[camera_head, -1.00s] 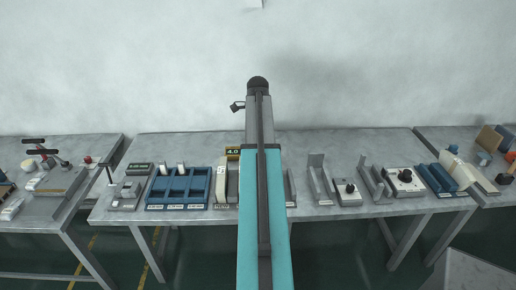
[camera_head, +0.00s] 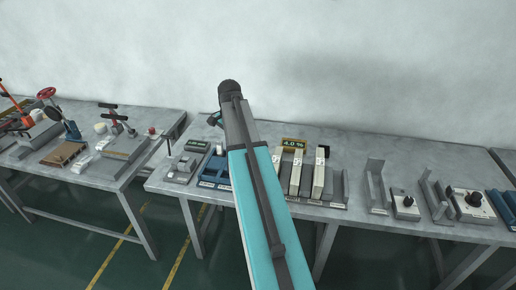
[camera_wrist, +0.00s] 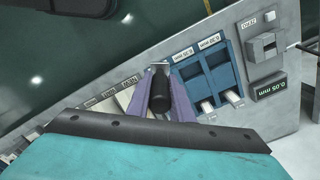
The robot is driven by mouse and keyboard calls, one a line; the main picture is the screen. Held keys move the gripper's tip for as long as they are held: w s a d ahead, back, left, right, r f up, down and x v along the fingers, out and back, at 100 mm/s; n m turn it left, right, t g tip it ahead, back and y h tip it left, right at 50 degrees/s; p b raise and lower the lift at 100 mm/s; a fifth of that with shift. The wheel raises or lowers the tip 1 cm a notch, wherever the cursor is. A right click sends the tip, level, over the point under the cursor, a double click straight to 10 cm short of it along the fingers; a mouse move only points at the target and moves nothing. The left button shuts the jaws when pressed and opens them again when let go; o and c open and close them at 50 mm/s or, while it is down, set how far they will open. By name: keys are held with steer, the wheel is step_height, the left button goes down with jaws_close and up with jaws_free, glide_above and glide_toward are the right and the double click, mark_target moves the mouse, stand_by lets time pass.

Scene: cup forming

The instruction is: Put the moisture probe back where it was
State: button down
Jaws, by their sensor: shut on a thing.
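In the wrist view my gripper (camera_wrist: 167,94) has its two purple-grey fingers closed around a dark, rounded handle (camera_wrist: 160,96), which looks like the moisture probe. A short pale tip shows beyond it. The held probe is above the table, near the blue tray and the cream blocks; its exact height cannot be told. In the head view my arm hides the gripper and probe. A yellow-framed display (camera_head: 293,144) reading 4.0 % stands behind several upright cream blocks (camera_head: 319,172).
The blue compartment tray (camera_wrist: 208,73) holds small pale pieces. A grey gauge with a 0.05 mm display (camera_wrist: 268,88) stands beside it. Brackets and a knob box (camera_head: 405,206) are to the right. The left table (camera_head: 70,185) carries tools; a floor gap separates the tables.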

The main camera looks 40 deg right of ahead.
steer(key=w+a+f+n+b, duration=0.1)
steer(key=a+n, duration=0.5)
steer(key=a, duration=1)
steer(key=w+a+f+n+b, duration=0.1)
steer(key=a+n, duration=0.5)
steer(key=a, duration=1)
steer(key=w+f, duration=0.1)
steer(key=w, duration=0.1)
steer(key=shift+w+f+b, duration=0.15)
steer(key=shift+w+b, duration=0.15)
steer(key=shift+w, duration=0.05)
steer(key=shift+a, duration=0.1)
